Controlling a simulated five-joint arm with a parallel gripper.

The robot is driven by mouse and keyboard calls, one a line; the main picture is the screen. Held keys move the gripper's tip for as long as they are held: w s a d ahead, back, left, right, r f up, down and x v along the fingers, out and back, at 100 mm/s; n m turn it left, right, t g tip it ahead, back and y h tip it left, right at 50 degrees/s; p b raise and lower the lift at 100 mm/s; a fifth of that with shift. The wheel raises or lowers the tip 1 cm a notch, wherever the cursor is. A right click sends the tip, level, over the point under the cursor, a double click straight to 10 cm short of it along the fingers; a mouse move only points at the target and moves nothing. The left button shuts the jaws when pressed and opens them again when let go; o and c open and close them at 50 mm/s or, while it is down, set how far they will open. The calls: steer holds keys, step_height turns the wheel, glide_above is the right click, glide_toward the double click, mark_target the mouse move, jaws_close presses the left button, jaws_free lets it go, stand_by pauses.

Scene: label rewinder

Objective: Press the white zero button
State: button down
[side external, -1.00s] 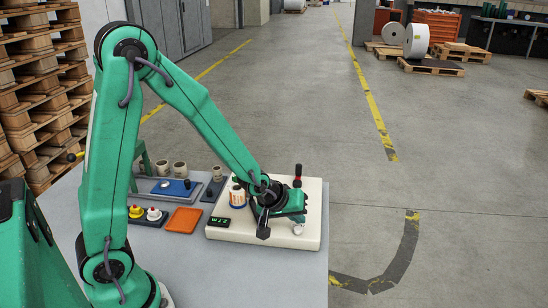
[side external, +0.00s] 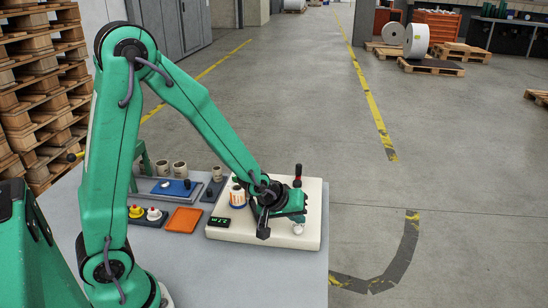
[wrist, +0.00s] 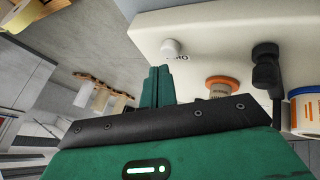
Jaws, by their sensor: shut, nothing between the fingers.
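The white zero button (wrist: 171,48) is a small round cap on the cream panel of the label rewinder (side external: 225,235). Lettering beside it is partly hidden by my fingers. In the side view the white button (side external: 297,229) is near the panel's right front edge, just below my gripper (side external: 302,216). In the wrist view my gripper (wrist: 158,72) is shut and empty, its green fingertips just short of the button. A small gap shows between them in that view; I cannot tell the height between them.
An orange-rimmed part (wrist: 221,84), a black knob (wrist: 265,66) and a label roll (wrist: 306,110) stand to the right in the wrist view. A red-topped black handle (side external: 298,174) rises behind my gripper. A small green-lit display (side external: 220,222) is at the panel's left.

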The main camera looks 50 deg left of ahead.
mark_target(296, 230)
steer(key=shift+f, duration=1.05)
stand_by(1.2)
steer(key=shift+r, duration=0.1)
stand_by(0.3)
steer(key=shift+r, duration=0.95)
steer(key=shift+r, duration=0.15)
steer(key=shift+r, duration=2.4)
